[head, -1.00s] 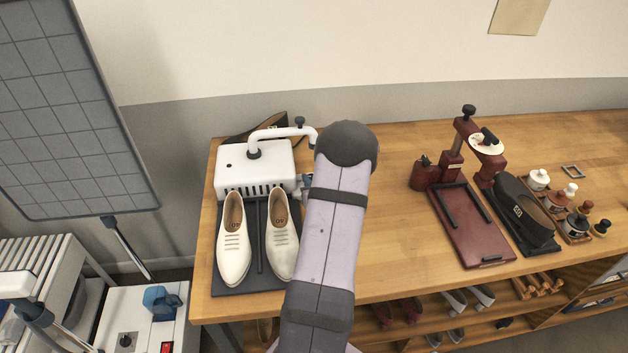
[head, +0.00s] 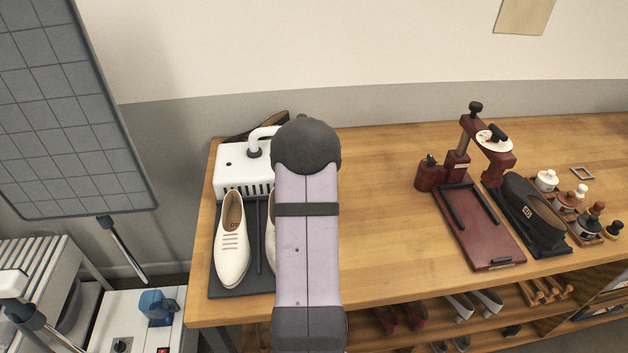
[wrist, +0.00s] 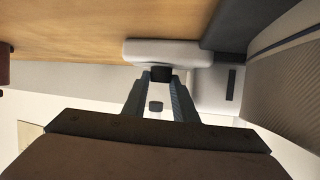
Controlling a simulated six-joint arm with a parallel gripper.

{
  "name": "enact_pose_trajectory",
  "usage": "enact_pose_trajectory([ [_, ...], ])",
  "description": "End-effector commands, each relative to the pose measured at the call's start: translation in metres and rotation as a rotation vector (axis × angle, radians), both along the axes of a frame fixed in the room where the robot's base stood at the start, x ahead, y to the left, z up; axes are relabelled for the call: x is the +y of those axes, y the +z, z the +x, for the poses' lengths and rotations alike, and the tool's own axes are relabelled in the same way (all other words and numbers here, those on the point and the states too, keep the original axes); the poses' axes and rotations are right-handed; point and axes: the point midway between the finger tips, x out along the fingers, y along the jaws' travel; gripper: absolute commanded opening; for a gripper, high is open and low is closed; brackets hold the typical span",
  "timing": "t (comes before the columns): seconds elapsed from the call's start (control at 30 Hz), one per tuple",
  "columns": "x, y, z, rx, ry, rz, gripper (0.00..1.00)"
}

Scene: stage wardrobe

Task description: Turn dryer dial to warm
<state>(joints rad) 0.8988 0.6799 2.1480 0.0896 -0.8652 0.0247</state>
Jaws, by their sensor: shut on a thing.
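The white dryer (head: 228,180) stands at the back left of the wooden table, with slots along its front and a white pipe (head: 262,133) on top. My arm hides its right side in the head view, so no dial shows there. In the wrist view my gripper (wrist: 160,82) has its two fingers closed in on a small dark knob (wrist: 161,72) at a white rounded part (wrist: 150,50), and it is shut on this knob. No dial mark or setting can be read. My gripper is hidden in the head view.
A pale shoe (head: 232,250) stands on a dark mat (head: 240,292) before the dryer, its mate mostly behind my arm. A dark red press (head: 480,225) and a black shoe (head: 530,205) stand right. The table's middle (head: 385,200) is clear.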

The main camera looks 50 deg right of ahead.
Motion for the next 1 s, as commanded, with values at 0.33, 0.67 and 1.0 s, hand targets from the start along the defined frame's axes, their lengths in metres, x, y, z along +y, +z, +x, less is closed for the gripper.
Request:
enact_pose_trajectory([
  [0.33,-0.0002,0.0021,0.0016,-0.004,0.003,-0.004,0.44],
  [0.67,0.0014,-0.0004,0.0015,0.001,0.007,0.001,0.44],
  [1.0,0.0007,-0.001,0.0003,0.004,0.026,0.003,0.44],
])
